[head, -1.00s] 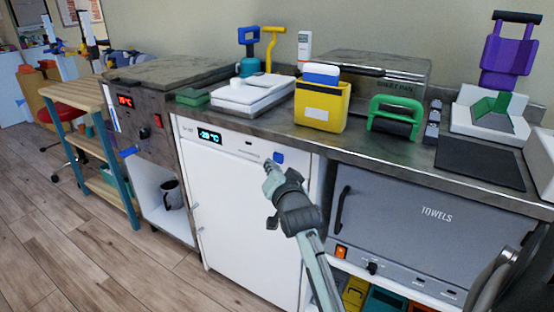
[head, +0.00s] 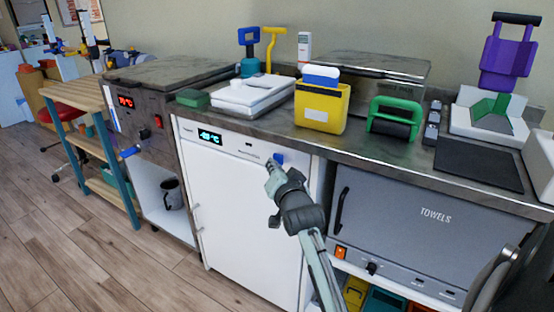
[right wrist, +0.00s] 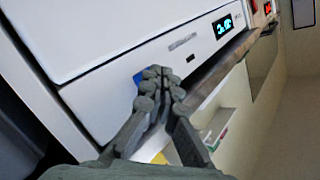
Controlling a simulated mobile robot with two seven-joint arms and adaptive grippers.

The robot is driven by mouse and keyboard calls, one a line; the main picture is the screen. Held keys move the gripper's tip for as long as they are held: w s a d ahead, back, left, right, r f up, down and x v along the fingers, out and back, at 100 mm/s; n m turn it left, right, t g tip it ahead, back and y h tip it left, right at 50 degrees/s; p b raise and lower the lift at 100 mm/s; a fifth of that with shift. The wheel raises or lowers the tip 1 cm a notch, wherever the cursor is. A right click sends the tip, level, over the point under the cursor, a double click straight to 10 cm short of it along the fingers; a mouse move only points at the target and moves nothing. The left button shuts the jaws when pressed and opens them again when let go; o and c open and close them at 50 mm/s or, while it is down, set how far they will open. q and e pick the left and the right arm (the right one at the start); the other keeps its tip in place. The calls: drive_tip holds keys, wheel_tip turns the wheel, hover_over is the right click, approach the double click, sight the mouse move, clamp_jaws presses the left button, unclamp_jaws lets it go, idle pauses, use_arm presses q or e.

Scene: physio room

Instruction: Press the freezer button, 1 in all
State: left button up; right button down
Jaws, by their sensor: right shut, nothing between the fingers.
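The white freezer (head: 232,215) stands under the counter, with a lit display (head: 209,137) at the upper left of its front. The blue freezer button (head: 279,158) is at the upper right of that front. My right gripper (head: 270,164) is shut and empty, its tips right at the button in the head view. In the right wrist view the shut fingertips (right wrist: 157,76) cover much of the blue button (right wrist: 138,78). I cannot tell whether they touch it. My left gripper is not in view.
The counter above holds a white tray-like box (head: 252,96), a yellow container (head: 321,108) and a green-handled item (head: 394,117). A grey towel cabinet (head: 430,225) stands to the right. Wooden floor (head: 70,240) is clear at the left.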

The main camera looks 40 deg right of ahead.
drive_tip(key=shift+w+d, duration=0.2)
drive_tip(key=shift+d, duration=0.25)
idle(0.6)
drive_tip(key=shift+a+p, duration=0.15)
drive_tip(key=shift+p, duration=0.15)
drive_tip(key=shift+s+a+p, duration=0.3)
drive_tip(key=shift+s+a, duration=0.1)
drive_tip(key=shift+a, duration=0.25)
